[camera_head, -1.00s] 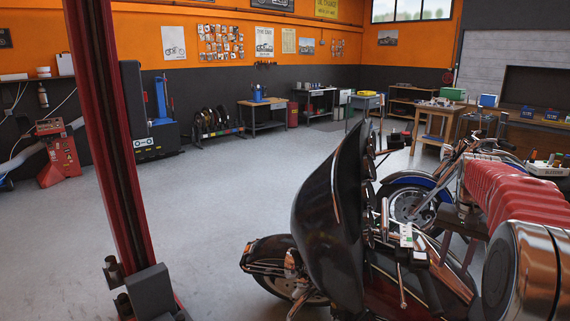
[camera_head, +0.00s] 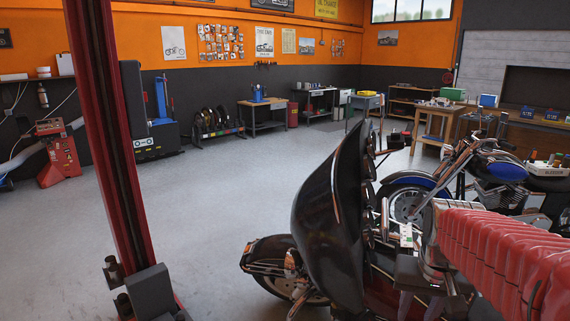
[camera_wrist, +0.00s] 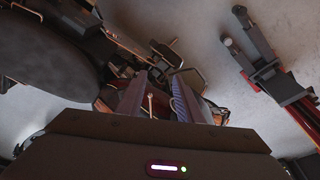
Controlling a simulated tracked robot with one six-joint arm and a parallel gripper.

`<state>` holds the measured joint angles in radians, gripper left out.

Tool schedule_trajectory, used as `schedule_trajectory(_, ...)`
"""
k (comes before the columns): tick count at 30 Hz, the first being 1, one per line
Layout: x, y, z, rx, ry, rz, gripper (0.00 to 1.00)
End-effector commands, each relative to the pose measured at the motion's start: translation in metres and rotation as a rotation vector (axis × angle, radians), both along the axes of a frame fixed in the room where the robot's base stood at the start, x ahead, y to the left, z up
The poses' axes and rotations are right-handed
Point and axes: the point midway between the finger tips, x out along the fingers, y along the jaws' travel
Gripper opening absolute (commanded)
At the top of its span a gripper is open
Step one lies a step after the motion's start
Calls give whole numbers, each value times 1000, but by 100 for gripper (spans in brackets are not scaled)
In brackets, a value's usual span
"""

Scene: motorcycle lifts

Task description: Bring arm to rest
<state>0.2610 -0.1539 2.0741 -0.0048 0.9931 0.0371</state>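My gripper (camera_head: 427,303) is low on the right in the head view, at the end of my arm with its red ribbed cover. It is over the black motorcycle (camera_head: 327,222) with the large fairing, close to its handlebar area. In the wrist view my gripper (camera_wrist: 158,82) shows two dark fingers apart, with a gap between them. Motorcycle parts show through and beyond the gap, and I see nothing held. I cannot tell how far the fingertips are from the motorcycle.
A red lift post (camera_head: 110,140) stands at the left and also shows in the wrist view (camera_wrist: 275,75). A blue motorcycle (camera_head: 415,195) stands behind my arm at the right. Workbenches (camera_head: 264,113) line the back wall. The grey floor (camera_head: 220,195) at centre left is clear.

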Motion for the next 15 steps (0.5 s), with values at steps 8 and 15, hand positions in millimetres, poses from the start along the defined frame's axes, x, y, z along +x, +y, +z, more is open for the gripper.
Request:
schedule_trajectory(8,-51,42,-4,-19,-61,98,33)
schedule_trajectory(15,-91,70,-11,-30,-114,169,33)
